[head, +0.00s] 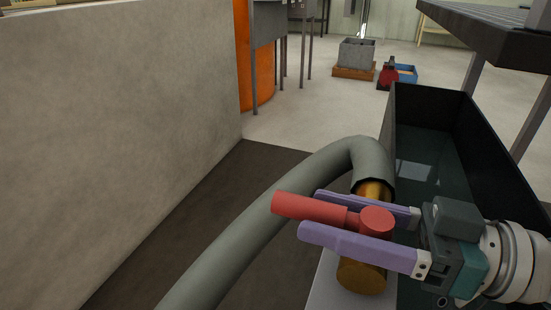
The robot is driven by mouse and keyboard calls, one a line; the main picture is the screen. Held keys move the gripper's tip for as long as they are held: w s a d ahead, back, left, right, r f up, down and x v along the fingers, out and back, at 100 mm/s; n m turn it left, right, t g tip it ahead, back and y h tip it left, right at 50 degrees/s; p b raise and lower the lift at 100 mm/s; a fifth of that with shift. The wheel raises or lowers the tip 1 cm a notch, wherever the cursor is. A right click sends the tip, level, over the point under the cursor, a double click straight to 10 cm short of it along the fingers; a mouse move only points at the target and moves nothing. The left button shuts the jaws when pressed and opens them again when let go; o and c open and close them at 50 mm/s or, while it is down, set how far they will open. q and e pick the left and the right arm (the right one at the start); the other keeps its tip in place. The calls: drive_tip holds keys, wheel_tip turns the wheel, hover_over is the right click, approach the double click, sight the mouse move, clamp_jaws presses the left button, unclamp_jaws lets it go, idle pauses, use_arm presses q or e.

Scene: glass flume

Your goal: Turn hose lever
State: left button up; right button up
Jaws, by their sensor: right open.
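The hose lever (312,208) is red, with a round hub (376,220) at its right end and a bar pointing left. It sits on a brass valve body (361,277). A thick grey-green hose (258,218) arches up from the lower left and meets the brass fitting (373,190). My right gripper (308,212) comes in from the right, its two purple fingers open, one on the far side and one on the near side of the lever. I cannot tell whether either finger touches it. My left gripper is not in view.
A dark open tank (483,150) with water stands behind the valve at the right. A pale concrete wall (120,120) fills the left. A dark table (490,35) is at the upper right. Clear floor (310,118) lies beyond, with a grey block (356,52) and blue crate (405,77).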

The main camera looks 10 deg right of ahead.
drive_tip(key=shift+x, duration=0.8)
clamp_jaws()
idle(0.9)
